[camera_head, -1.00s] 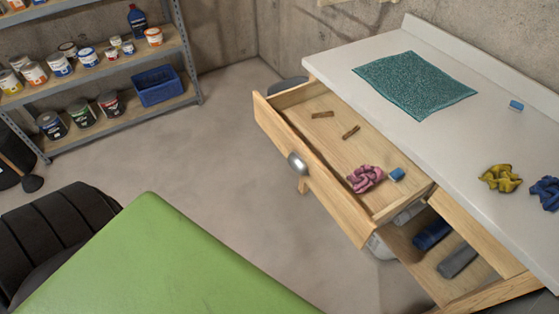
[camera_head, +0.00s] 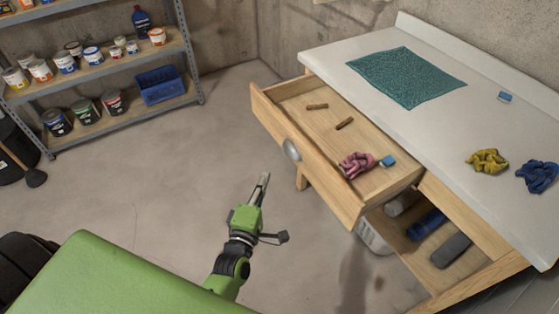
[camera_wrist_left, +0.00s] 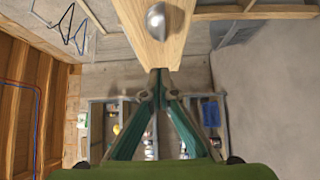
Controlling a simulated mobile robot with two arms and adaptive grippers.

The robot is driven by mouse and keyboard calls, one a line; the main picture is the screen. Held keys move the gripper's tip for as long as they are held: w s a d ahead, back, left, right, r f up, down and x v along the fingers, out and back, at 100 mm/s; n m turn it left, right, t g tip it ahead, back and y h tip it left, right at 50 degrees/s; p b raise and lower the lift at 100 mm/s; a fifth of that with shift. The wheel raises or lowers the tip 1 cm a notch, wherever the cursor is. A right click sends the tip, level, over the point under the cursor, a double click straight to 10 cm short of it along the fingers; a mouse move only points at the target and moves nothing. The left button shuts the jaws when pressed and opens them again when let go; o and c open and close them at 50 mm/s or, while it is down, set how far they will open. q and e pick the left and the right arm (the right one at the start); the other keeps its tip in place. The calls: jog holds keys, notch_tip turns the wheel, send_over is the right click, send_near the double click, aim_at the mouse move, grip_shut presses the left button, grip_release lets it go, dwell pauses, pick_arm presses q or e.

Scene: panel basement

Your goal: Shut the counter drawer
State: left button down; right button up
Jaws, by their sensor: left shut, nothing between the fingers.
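The counter drawer (camera_head: 320,165) is pulled well out from under the white counter (camera_head: 455,125). Its wooden front carries a round metal knob (camera_head: 292,149), which also shows in the left wrist view (camera_wrist_left: 156,21). Inside the drawer lie two short brown sticks, a crumpled pink cloth (camera_head: 356,164) and a small blue block (camera_head: 388,161). My left gripper (camera_head: 264,178) is shut and empty, in front of the drawer and apart from it in the head view. In the left wrist view its fingertips (camera_wrist_left: 159,72) are close to the drawer front's edge. My right gripper is out of view.
A teal mat (camera_head: 406,78), a yellow cloth (camera_head: 487,161) and a blue cloth (camera_head: 537,176) lie on the counter. A metal rack (camera_head: 190,70) with cans stands at the back left. The floor between is clear.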

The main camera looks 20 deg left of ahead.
pick_arm(q)
jog(key=w, duration=0.5)
jog(key=w+d, duration=0.1)
jog(key=w, duration=0.1)
jog(key=shift+w+d+p, duration=0.1)
jog(key=shift+w+p, duration=0.1)
jog(key=shift+p, duration=0.15)
jog(key=shift+w+d, duration=0.4)
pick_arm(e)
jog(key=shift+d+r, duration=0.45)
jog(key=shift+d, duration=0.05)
pick_arm(q)
jog(key=shift+w, duration=0.15)
